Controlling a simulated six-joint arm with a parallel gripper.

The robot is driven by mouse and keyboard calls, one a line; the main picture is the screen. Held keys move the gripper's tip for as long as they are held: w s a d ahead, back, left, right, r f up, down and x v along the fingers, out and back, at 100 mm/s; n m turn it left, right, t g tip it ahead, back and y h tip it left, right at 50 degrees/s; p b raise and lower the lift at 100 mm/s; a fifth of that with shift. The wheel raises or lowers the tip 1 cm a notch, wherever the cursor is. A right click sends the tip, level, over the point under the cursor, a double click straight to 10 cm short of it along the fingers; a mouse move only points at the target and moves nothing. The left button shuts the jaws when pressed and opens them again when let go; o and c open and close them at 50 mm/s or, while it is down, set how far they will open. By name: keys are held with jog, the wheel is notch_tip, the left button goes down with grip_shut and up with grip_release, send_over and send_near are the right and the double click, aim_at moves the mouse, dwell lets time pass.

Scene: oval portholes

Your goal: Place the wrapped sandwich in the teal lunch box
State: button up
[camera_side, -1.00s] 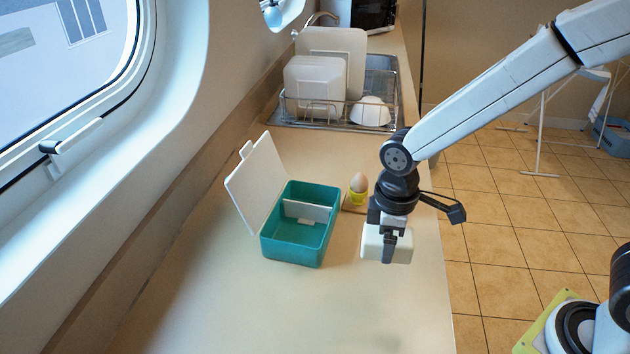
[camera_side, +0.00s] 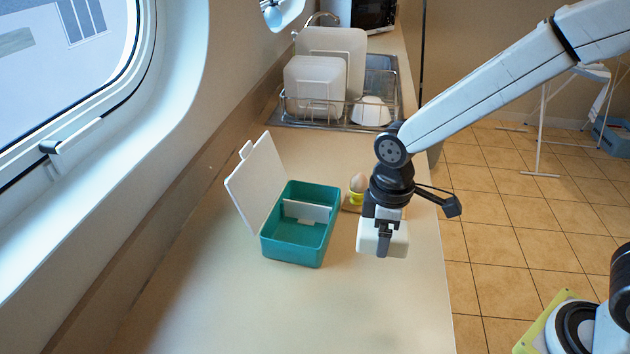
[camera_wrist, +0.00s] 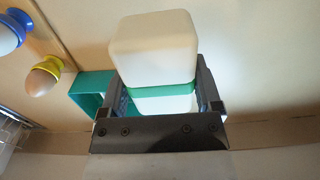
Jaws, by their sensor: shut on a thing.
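The wrapped sandwich (camera_side: 367,240) is a cream block with rounded edges. In the wrist view the wrapped sandwich (camera_wrist: 153,48) shows a green band round its middle. My gripper (camera_side: 384,240) is shut on it and holds it just right of the lunch box, seemingly above the counter. In the wrist view my gripper (camera_wrist: 160,92) has a finger on each side of it. The teal lunch box (camera_side: 292,255) stands open and empty-looking on the counter, with a white divider (camera_side: 307,211) inside. The wrist view shows only part of the teal lunch box (camera_wrist: 86,84), behind the sandwich.
The box's white lid (camera_side: 256,183) stands raised on its left. A yellow egg cup (camera_side: 356,198) with a brown egg stands behind my gripper; the wrist view also shows a blue egg cup (camera_wrist: 18,18). A dish rack (camera_side: 340,112) is further back. The front counter (camera_side: 300,310) is clear.

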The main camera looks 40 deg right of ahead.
send_over(298, 241)
jog(key=shift+d+r+m, duration=0.1)
jog(key=shift+r+m, duration=0.25)
jog(key=shift+m, duration=0.05)
jog(key=shift+f, duration=0.1)
jog(key=shift+f, duration=4.9)
jog(key=shift+f, duration=0.2)
jog(key=o, duration=1.1)
jog(key=shift+r, duration=0.15)
notch_tip(298, 241, up, 12)
jog(key=shift+r, duration=0.1)
jog(key=shift+d, duration=0.15)
